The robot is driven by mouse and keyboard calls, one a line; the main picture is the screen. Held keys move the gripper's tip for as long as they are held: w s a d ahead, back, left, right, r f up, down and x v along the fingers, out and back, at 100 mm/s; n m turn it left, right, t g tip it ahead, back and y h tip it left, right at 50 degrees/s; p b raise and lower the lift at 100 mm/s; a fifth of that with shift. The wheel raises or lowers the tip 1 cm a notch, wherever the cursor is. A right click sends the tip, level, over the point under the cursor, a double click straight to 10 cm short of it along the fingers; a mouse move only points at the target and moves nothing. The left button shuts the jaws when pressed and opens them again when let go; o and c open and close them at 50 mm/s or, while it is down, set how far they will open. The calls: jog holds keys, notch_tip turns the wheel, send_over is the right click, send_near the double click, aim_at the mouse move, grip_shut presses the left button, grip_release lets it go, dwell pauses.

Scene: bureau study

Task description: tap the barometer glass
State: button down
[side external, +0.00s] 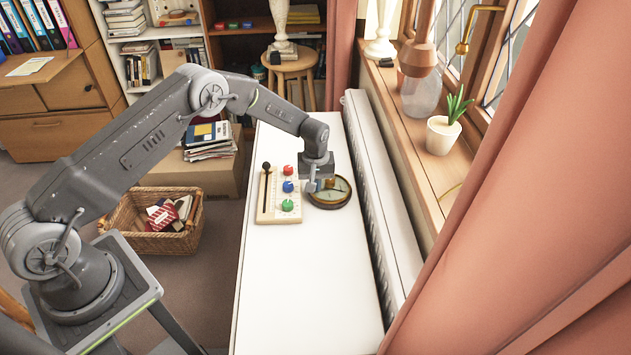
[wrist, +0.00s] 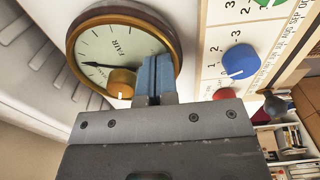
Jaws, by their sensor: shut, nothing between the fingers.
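The barometer (side external: 332,192) is a round dial with a dark rim, lying face up on the white table top. In the wrist view the barometer (wrist: 118,52) shows a brass rim, a pale face marked "FAIR", a dark needle and a brass knob (wrist: 122,82). My gripper (side external: 313,188) points down at the left edge of the dial. In the wrist view my gripper (wrist: 155,62) has its blue fingers together and empty, overlapping the dial's rim beside the knob. I cannot tell whether the fingertips touch the glass.
A board (side external: 268,212) with red, blue and green knobs and a black-topped lever lies just left of the barometer. The white table (side external: 300,290) is clear toward the front. A white radiator (side external: 375,190) and the window sill (side external: 425,165) run along the right.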

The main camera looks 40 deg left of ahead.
jog(key=shift+s+f, duration=0.2)
jog(key=shift+f, duration=0.55)
notch_tip(320, 180, up, 16)
jog(key=shift+w+f, duration=0.25)
jog(key=shift+w, duration=0.2)
